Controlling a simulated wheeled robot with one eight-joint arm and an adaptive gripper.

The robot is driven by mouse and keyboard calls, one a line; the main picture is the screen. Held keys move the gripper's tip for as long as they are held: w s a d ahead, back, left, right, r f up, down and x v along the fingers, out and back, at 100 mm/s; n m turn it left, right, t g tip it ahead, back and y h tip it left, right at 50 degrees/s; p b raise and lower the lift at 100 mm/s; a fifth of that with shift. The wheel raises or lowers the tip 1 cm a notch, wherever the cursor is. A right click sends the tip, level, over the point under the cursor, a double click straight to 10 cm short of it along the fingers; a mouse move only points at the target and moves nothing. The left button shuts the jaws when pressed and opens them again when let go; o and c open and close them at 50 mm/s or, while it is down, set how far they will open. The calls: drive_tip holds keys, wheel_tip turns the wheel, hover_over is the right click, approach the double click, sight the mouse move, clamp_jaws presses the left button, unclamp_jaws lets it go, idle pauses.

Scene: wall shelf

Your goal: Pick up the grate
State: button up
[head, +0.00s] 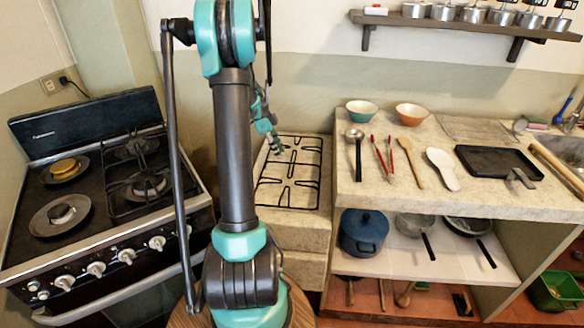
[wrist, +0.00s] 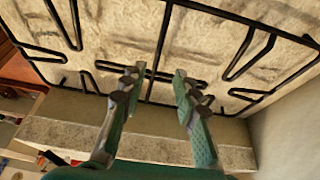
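The black wire grate (head: 287,179) lies flat on a pale stone block between the stove and the counter. In the wrist view the grate (wrist: 161,48) fills the upper part, with its middle bar running between my fingers. My gripper (wrist: 156,76) is open, with one finger on each side of that bar and a gap between them. In the head view my gripper (head: 277,146) is over the far part of the grate, partly hidden behind my arm. I cannot tell whether the fingertips touch the grate.
The stove (head: 100,190) on the left carries another black grate (head: 140,178) on its right half. The counter (head: 400,204) on the right holds bowls, utensils and a black tray (head: 497,160). A shelf of pots (head: 470,24) hangs above. The wall is close behind the stone block.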

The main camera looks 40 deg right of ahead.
sight(285, 163)
drive_tip(key=shift+s+x, duration=0.1)
drive_tip(key=shift+x, duration=1.55)
drive_tip(key=shift+s+x, duration=0.15)
drive_tip(key=shift+x, duration=1.55)
drive_tip(key=shift+a, duration=0.2)
drive_tip(key=shift+c, duration=0.3)
clamp_jaws()
drive_tip(key=shift+r, duration=0.1)
